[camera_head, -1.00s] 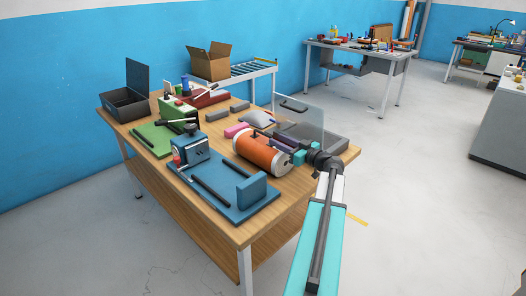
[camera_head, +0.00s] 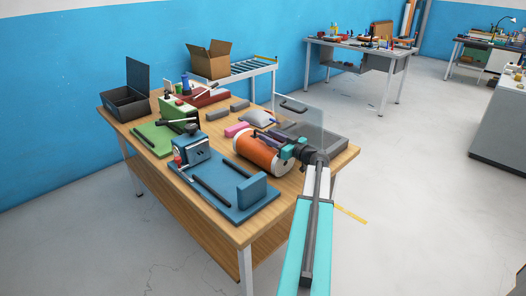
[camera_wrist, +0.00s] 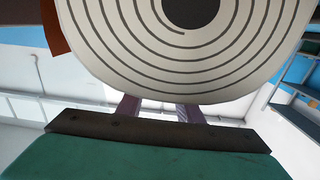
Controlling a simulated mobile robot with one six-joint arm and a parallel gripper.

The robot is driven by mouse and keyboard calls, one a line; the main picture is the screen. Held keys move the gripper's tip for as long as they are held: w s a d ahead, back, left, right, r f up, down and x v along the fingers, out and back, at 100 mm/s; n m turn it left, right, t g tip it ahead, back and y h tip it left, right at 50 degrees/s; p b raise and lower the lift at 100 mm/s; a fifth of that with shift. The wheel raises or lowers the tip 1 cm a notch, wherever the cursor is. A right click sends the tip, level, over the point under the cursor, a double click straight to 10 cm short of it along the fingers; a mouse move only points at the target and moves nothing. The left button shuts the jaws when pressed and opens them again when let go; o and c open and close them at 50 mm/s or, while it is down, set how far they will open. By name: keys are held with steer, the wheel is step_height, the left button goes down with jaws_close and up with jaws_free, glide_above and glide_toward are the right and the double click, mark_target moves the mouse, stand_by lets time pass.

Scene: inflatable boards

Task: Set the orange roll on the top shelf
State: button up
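In the wrist view a pale end with a dark spiral (camera_wrist: 185,50) fills the upper middle, with an orange edge at top left. My gripper (camera_head: 274,135) is at the roll's right and far side, very close to it. In the wrist view its two purple fingers (camera_wrist: 158,108) stand apart, with their tips hidden behind the roll's end. I cannot tell whether they touch it. A blue rack with shelves (camera_wrist: 297,85) shows at the right of the wrist view; which shelf is meant is unclear.
A blue board with a device (camera_head: 225,185) lies just left of the roll. A grey tray (camera_head: 328,143) with a clear panel is behind my gripper. A pink block (camera_head: 236,129) and grey pouch (camera_head: 256,117) lie behind the roll. The floor on the right is open.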

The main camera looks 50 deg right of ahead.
mark_target(256, 130)
steer(key=shift+w+p, duration=0.65)
steer(key=shift+w, duration=1.3)
jaws_close()
